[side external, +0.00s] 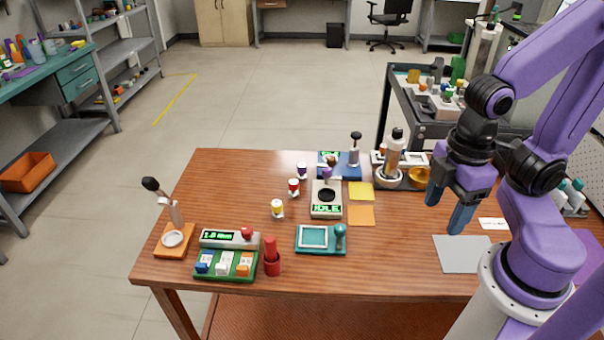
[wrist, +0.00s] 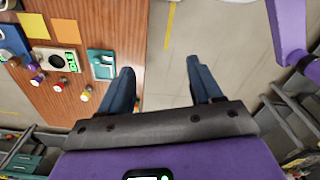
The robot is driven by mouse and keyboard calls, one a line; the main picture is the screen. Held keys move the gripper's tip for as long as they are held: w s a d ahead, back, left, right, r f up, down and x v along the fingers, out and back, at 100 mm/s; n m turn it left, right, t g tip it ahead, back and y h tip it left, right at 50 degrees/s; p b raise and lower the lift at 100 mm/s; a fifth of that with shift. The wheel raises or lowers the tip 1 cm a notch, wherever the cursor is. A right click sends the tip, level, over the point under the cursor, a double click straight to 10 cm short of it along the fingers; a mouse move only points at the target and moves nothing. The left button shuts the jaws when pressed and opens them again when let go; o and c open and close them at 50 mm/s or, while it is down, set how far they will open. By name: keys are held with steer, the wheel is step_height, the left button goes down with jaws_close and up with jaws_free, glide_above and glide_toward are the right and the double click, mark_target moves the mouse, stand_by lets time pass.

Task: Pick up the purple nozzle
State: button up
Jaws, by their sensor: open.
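A small white piece with a purple band (side external: 302,171), which looks like the purple nozzle, stands upright on the wooden table behind similar red (side external: 293,188) and yellow (side external: 277,209) pieces. In the wrist view the purple one (wrist: 37,79) is at the left, beside the red (wrist: 58,86) and yellow (wrist: 86,94) ones. Another purple part (side external: 327,175) sits at the top of the device reading IDLE. My gripper (side external: 447,208) is open and empty, above the table's right part, well to the right of these pieces. In the wrist view my gripper (wrist: 160,68) shows both fingers apart.
The IDLE device (side external: 326,212) stands just right of the small pieces. A teal tray (side external: 301,249), green button box (side external: 226,276), red bottle (side external: 272,262) and orange-based stand (side external: 174,254) are at the front left. A bottle holder (side external: 388,178) stands between the device and my gripper.

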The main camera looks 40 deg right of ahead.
steer(key=w+a+m+t, duration=0.1)
steer(key=w+a+m, duration=0.35)
steer(key=w, duration=0.85)
steer(key=m+t+h, duration=0.2)
steer(key=m+t, duration=0.1)
steer(key=m, duration=0.8)
glide_above(302, 165)
steer(key=s+a, duration=0.1)
steer(key=s, duration=0.5)
step_height(302, 165, down, 12)
steer(key=x, duration=1.1)
steer(key=shift+w+a+f, duration=0.1)
steer(key=shift+a+f, duration=0.2)
steer(key=shift+a, duration=0.05)
steer(key=shift+a+x, duration=0.15)
steer(key=shift+x, duration=1.15)
steer(key=shift+a+x, duration=0.1)
steer(key=shift+x, duration=1.2)
steer(key=c, duration=1.2)
